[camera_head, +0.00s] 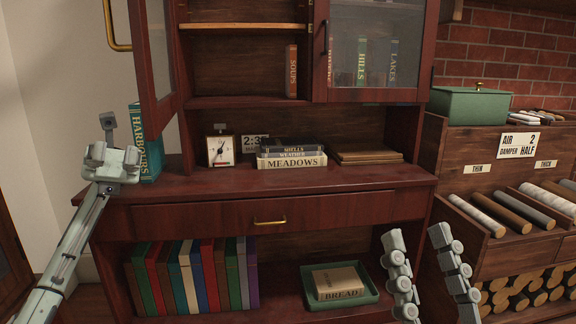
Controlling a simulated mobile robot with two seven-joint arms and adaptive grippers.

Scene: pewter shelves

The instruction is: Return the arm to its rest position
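My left arm reaches in from the lower left. Its gripper (112,152) is beside the left end of the cabinet counter, just left of the upright teal HARBOURS book (149,146). The fingers are seen nearly end-on, so their opening is unclear. I cannot tell whether they touch the book. My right gripper (420,240) is at the lower right, in front of the cabinet's right edge. Its two fingers point up, spread apart, with nothing between them.
The cabinet's left glass door (155,45) stands open above the HARBOURS book. On the counter are a clock (221,151) and stacked books (290,161). Below are a row of books (190,275) and a green tray (318,301) holding the BREAD book. Log shelves (490,160) stand right.

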